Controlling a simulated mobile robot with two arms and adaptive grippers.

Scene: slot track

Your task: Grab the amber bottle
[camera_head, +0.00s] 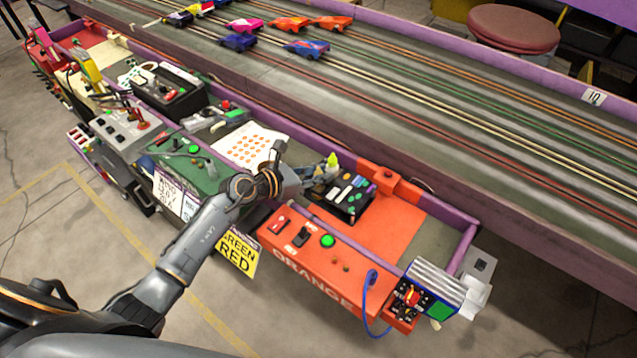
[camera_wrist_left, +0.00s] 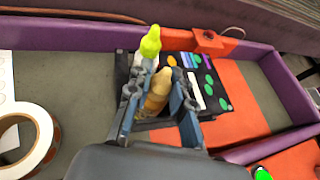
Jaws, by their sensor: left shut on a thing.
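The amber bottle (camera_wrist_left: 159,88) stands between the two fingers of my left gripper (camera_wrist_left: 160,105) in the left wrist view. The fingers are shut on it, one on each side. The head view shows my left gripper (camera_head: 312,175) over the orange station, beside the black tray; the amber bottle is mostly hidden there. A bottle with a yellow-green tip (camera_wrist_left: 150,42) stands just behind the amber one; its tip also shows in the head view (camera_head: 332,160). My right gripper is not in view.
The black tray (camera_wrist_left: 218,105) with coloured pieces is right of the bottle. A tape roll (camera_wrist_left: 48,135) lies at left in the wrist view. Purple rails (camera_head: 462,250) edge the orange station (camera_head: 335,275). The slot track (camera_head: 480,130) with toy cars runs behind.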

